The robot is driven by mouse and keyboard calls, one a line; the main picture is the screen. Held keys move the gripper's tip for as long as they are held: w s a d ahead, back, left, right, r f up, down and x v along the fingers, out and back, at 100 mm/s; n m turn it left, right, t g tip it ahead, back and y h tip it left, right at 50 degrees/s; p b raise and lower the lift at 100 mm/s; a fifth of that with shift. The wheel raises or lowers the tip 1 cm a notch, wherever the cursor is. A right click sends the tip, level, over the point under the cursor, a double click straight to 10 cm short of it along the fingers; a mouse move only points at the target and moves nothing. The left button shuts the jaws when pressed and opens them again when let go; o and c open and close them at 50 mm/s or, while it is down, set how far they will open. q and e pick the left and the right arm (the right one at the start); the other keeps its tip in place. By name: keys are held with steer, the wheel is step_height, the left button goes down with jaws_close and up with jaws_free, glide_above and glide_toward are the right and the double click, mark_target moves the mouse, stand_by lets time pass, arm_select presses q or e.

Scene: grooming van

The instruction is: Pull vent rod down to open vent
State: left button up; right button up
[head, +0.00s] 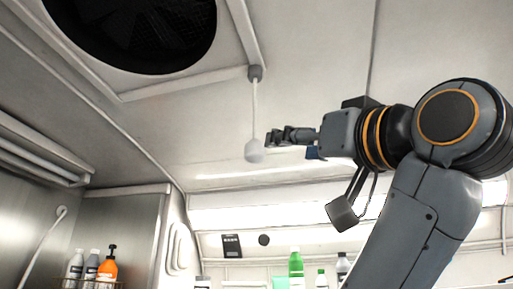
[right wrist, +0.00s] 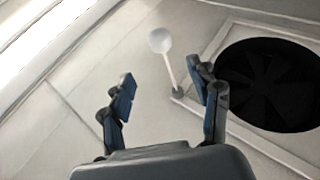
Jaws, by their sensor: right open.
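The vent rod (head: 254,108) is a thin white rod with a white knob (head: 255,151) at its lower end. It hangs from a grey mount on the ceiling, beside the round dark vent (head: 140,28). My right gripper (head: 272,138) is open, its fingertips close to the rod just above the knob. In the right wrist view the rod (right wrist: 169,68) and its knob (right wrist: 159,40) show beyond and between the two open fingers (right wrist: 166,82), nearer the right finger. Nothing is seen between the finger pads. The vent (right wrist: 275,85) lies to the right there. My left gripper is not in view.
An orange bottle (head: 107,264) and other bottles stand in a wire rack at lower left. A green bottle (head: 296,262) stands on a far shelf. A hose (head: 45,235) hangs on the left wall. The space below the knob is clear.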

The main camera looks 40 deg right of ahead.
mark_target(260, 152)
steer(key=p+x, duration=0.7)
steer(key=x, duration=0.5)
steer(key=shift+w+a, duration=0.1)
steer(key=shift+w, duration=0.35)
steer(key=shift+w+r, duration=0.1)
steer(key=shift+w, duration=0.5)
steer(key=shift+s, duration=0.1)
steer(key=shift+c, duration=1)
jaws_close()
